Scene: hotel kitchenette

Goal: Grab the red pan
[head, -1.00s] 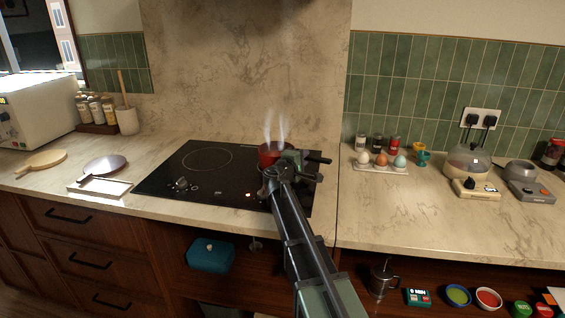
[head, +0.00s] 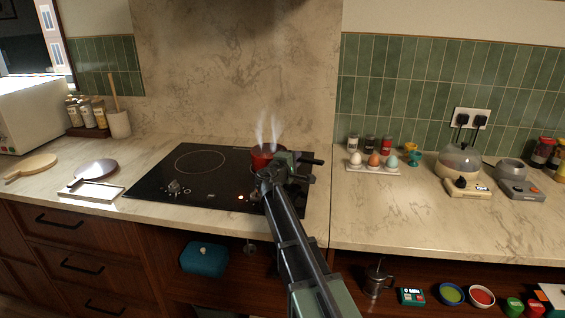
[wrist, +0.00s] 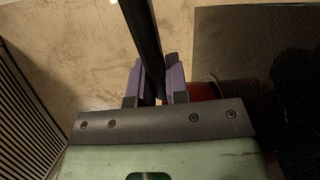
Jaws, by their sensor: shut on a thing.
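The red pan (head: 262,158) sits at the back right of the black hob (head: 150,192), with steam rising from it. Its black handle (head: 312,160) points right, and my gripper is around it in the head view. In the wrist view my gripper (wrist: 158,85) is shut on the black handle (wrist: 142,35), one purple-grey finger on each side. A strip of the red pan (wrist: 207,90) shows beside the fingers. My arm hides part of the pan in the head view. I cannot tell whether the pan is clear of the hob.
An egg rack (head: 373,168) with several eggs stands right of the pan, near spice jars and small cups. An egg cooker (head: 460,165) stands further right. A tray (head: 92,190) and a wooden board (head: 30,166) lie left of the hob. Counter between is clear.

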